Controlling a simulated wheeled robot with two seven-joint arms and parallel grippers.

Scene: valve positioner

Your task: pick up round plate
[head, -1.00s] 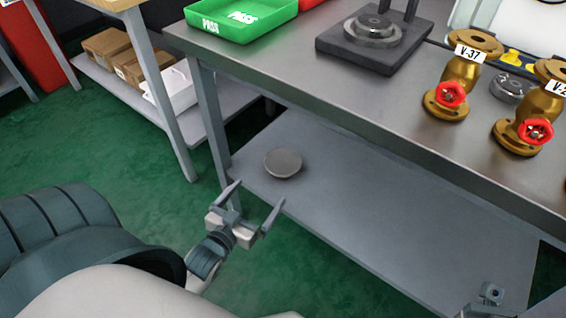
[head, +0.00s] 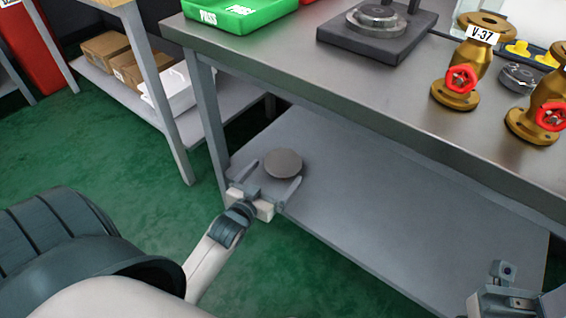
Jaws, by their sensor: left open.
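The round plate (head: 284,163) is a grey disc on the lower shelf (head: 375,205) of the workbench, near the shelf's left end. My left gripper (head: 272,173) is open, its two fingers pointing toward the plate, one at its left and one at its lower right. The plate's near edge lies between or just beyond the fingertips; whether they touch it I cannot tell. My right gripper (head: 508,290) shows partly at the bottom right corner, away from the plate; its fingers cannot be made out.
The workbench top (head: 330,80) overhangs the shelf. It carries a green PASS tray (head: 235,14), a black fixture (head: 375,40) and brass valves (head: 462,75) with red handwheels. A bench leg (head: 208,130) stands left of the plate. The shelf right of the plate is clear.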

